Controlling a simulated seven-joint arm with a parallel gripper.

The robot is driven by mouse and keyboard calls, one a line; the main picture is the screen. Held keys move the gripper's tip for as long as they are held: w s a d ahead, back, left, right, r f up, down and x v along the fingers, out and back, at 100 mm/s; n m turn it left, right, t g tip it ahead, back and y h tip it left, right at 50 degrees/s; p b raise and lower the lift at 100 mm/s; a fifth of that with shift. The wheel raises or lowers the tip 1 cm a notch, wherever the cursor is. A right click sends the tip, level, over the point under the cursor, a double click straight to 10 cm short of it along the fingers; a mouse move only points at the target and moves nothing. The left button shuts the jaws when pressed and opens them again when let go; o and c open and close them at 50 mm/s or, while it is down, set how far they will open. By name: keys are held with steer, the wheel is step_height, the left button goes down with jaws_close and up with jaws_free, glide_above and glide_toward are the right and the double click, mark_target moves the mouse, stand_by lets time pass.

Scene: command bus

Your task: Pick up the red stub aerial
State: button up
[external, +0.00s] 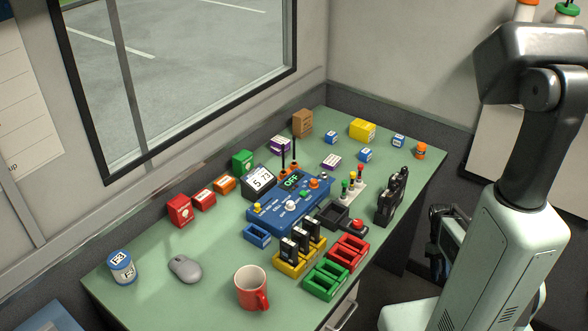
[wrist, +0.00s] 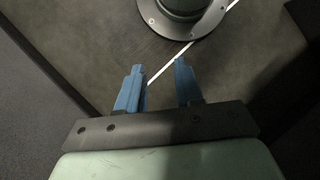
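A small red-topped peg (external: 360,169), which looks like the red stub aerial, stands upright in a pale rack (external: 351,196) on the green desk. A yellow-topped peg (external: 352,177) and a green-topped peg (external: 345,186) stand beside it in a row. My gripper (wrist: 162,82) is open and empty in the wrist view, its two blue fingers apart over a dark floor with a white line. It is well away from the peg. In the external view my arm hides most of the gripper end.
A blue console (external: 290,208) is left of the rack.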

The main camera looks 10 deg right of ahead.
steer(key=w+d+r+n, duration=0.1)
steer(key=w+d+r, duration=0.2)
steer(key=r, duration=0.4)
steer(key=w+d+r+n, duration=0.1)
steer(key=w+d+r, duration=0.2)
steer(key=r, duration=0.4)
steer(key=w+a+r+n+t, duration=0.2)
steer(key=w+r, duration=0.4)
steer(key=r, duration=0.2)
steer(key=n+t, duration=0.4)
steer(key=n, duration=0.4)
glide_toward(360, 169)
steer(key=shift+w+d+f, duration=0.1)
steer(key=shift+w+f, duration=0.05)
steer(key=shift+f, duration=1.85)
steer(key=shift+w+d+f, duration=0.1)
steer(key=shift+w+f, duration=0.05)
steer(key=shift+f, duration=1.9)
steer(key=shift+w+d+f, duration=0.1)
steer(key=shift+w+f, duration=0.05)
steer(key=shift+f, duration=1.85)
jaws_close()
